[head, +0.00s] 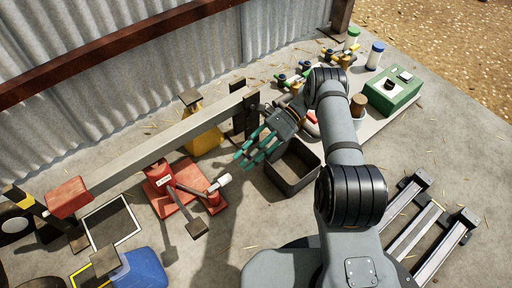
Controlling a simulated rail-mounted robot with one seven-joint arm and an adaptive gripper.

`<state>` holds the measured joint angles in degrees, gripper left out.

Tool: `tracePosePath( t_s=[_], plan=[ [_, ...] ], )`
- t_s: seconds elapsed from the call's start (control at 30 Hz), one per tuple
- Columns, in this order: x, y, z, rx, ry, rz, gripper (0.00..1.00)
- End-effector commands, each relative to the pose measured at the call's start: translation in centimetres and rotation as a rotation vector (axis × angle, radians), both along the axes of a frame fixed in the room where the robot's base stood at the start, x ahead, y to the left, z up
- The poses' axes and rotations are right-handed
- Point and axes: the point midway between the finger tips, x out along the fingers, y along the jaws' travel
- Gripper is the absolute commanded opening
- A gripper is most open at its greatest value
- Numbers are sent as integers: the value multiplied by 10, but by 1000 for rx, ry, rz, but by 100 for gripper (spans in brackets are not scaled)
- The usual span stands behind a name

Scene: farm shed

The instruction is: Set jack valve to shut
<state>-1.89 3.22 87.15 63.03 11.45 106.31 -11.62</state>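The red jack (160,178) stands on a red base plate (175,207) left of centre, below a long grey beam. It has a labelled cylinder, a dark arm reaching to the lower right, and a smaller red cylinder (214,198) with a pale cap at its right. I cannot make out the valve or its setting. My gripper (252,157) has teal fingers. It is above and to the right of the jack, apart from it, with the fingers spread and nothing seen between them.
The grey beam (165,139) runs across above the jack. A yellow jack stand (203,137) is behind it. A dark open bin (293,172) is under my arm. A green box (392,92) and several coloured valves are at the upper right.

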Motion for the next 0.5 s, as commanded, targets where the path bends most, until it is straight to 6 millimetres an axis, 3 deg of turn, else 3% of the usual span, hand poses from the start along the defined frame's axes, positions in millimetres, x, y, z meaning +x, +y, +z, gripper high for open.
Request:
tracePosePath(
  t_s=[0.2,0.5],
  plan=[
    [25,-30,15,-1,-4,1,36],
    [35,-42,23,0,-1,1,36]
  ],
)
